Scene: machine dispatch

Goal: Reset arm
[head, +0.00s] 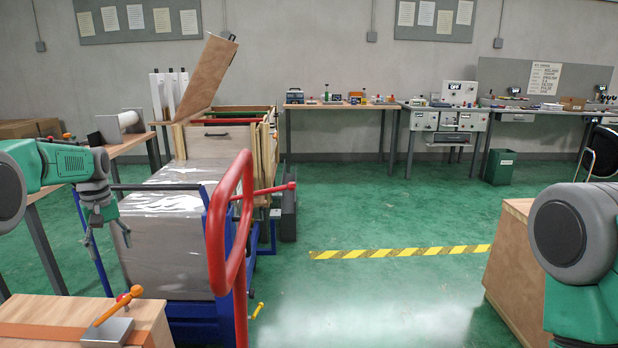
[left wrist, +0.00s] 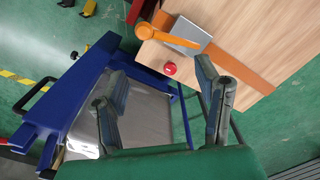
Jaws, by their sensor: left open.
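My left gripper (head: 103,234) hangs from the green and grey left arm at the left of the head view, fingers pointing down. In the left wrist view its two fingers (left wrist: 165,105) are spread apart with nothing between them.
A wooden box (head: 85,318) with an orange lever (head: 118,306) stands at front left; the lever also shows in the left wrist view (left wrist: 178,42). Green floor (head: 370,210) is free in the middle.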

